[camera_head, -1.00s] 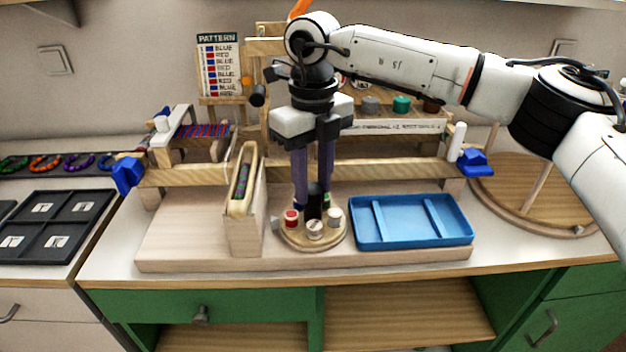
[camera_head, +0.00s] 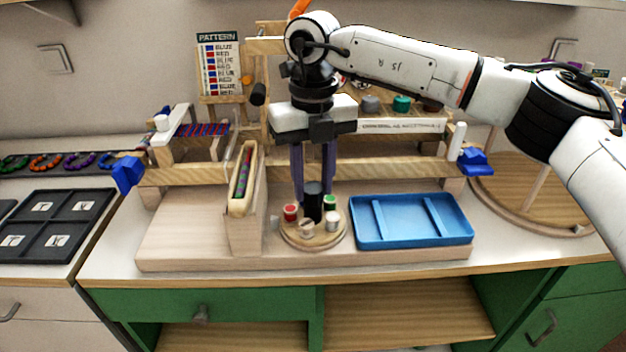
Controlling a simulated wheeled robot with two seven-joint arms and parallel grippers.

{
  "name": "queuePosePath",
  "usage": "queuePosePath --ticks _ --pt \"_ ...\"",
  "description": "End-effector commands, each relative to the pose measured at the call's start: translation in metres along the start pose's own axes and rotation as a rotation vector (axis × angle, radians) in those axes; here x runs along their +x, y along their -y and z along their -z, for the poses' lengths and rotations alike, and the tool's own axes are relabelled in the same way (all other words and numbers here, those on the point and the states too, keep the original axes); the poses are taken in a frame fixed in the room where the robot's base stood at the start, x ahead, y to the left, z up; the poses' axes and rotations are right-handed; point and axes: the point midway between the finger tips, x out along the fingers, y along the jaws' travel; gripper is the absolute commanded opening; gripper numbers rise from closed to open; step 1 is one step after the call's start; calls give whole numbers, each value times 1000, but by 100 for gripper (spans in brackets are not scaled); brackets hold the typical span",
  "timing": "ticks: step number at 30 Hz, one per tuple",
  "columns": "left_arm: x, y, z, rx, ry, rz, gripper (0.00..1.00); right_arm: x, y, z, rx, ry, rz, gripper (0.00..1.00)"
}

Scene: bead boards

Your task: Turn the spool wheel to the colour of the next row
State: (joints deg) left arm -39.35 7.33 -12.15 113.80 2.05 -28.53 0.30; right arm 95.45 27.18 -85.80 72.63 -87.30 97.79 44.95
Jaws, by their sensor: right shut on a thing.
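The spool wheel (camera_head: 286,234) is a round wooden disc on the wooden base, with a black centre knob (camera_head: 313,203). A red spool (camera_head: 290,213) stands at its left, a pale spool (camera_head: 307,229) at its front, a white one (camera_head: 332,225) at front right and a green one (camera_head: 329,203) at back right. My right gripper (camera_head: 313,190) points down over the wheel, shut on the black knob between its long purple fingers. The pattern board (camera_head: 221,66) lists rows of blue and red, with an orange marker (camera_head: 246,79) at its right edge. My left gripper is out of view.
A wooden holder (camera_head: 245,226) with a shuttle stands close left of the wheel, and a blue tray (camera_head: 413,240) close right. A small loom with red-blue weave (camera_head: 205,130) stands behind left. A wooden rail (camera_head: 390,170) crosses behind the wheel.

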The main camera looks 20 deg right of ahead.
Motion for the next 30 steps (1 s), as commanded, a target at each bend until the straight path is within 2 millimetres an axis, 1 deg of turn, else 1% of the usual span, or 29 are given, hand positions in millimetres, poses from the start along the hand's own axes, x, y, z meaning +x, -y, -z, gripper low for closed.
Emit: queuePosePath --ticks 3,4,7,16,19,23,30 --pt "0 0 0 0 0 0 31 0 0 0 4 0 -1 9" --pt "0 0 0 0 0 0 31 0 0 0 4 0 -1 33" --pt "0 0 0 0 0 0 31 0 0 0 4 0 -1 50" --pt "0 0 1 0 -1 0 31 -1 0 0 1 0 -1 50" --pt "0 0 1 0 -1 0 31 -8 0 -1 1 2 -2 50" --pt "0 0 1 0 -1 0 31 -29 0 -1 0 5 -2 50" --pt "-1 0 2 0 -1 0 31 -76 0 -1 2 3 -1 50"
